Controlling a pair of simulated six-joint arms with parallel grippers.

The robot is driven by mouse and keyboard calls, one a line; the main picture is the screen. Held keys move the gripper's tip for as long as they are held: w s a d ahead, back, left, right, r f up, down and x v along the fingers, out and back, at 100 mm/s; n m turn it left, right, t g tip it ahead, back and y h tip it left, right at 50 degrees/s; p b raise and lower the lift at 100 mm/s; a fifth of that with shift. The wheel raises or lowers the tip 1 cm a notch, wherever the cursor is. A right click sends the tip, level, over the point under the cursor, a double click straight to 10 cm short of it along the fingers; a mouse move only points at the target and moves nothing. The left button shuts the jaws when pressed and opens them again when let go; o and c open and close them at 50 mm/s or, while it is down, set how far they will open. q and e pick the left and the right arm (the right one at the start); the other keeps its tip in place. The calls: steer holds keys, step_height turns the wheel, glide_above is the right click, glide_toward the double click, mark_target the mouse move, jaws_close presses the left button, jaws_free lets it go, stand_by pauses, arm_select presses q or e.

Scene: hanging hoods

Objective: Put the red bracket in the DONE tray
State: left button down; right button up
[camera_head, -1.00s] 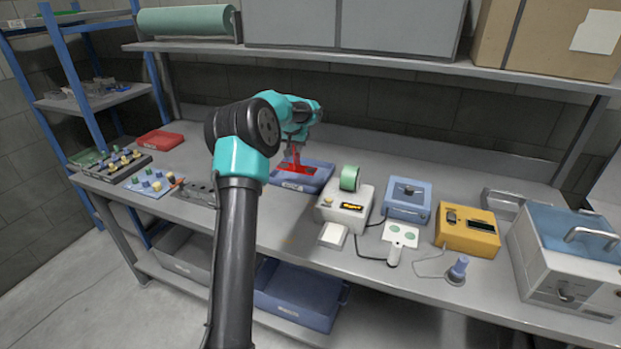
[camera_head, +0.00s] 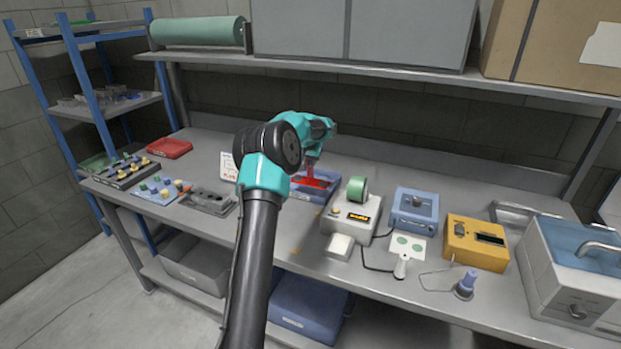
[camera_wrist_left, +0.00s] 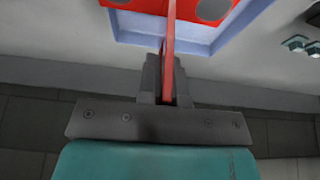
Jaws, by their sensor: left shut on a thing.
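The red bracket (camera_head: 314,182) has a flat plate with an upright fin. My left gripper (camera_head: 312,163) is shut on the fin from above. In the left wrist view the fingers (camera_wrist_left: 167,88) pinch the fin, and the bracket's plate (camera_wrist_left: 190,7) with round holes lies beyond them. The plate is within the outline of a shallow blue tray (camera_head: 330,176), whose pale blue rim (camera_wrist_left: 212,43) also shows in the wrist view. I cannot tell whether the plate touches the tray floor. The tray's label is hidden or unreadable here. My right gripper is not in view.
Right of the tray stand a white device (camera_head: 350,219) with a green roll (camera_head: 357,189), a blue box (camera_head: 412,210) and a yellow box (camera_head: 476,243). A grey fixture (camera_head: 208,200), a white card (camera_head: 228,166) and a red tray (camera_head: 169,148) are to the left. A shelf (camera_head: 400,80) runs above.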

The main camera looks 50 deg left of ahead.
mark_target(312, 179)
arm_select(q)
steer(key=shift+f, duration=0.55)
steer(key=shift+f, duration=2.5)
steer(key=shift+f, duration=0.1)
steer(key=c, duration=1.7)
jaws_free()
steer(key=shift+f, duration=0.1)
steer(key=shift+c, duration=0.2)
steer(key=o, duration=0.5)
steer(key=shift+c, duration=0.2)
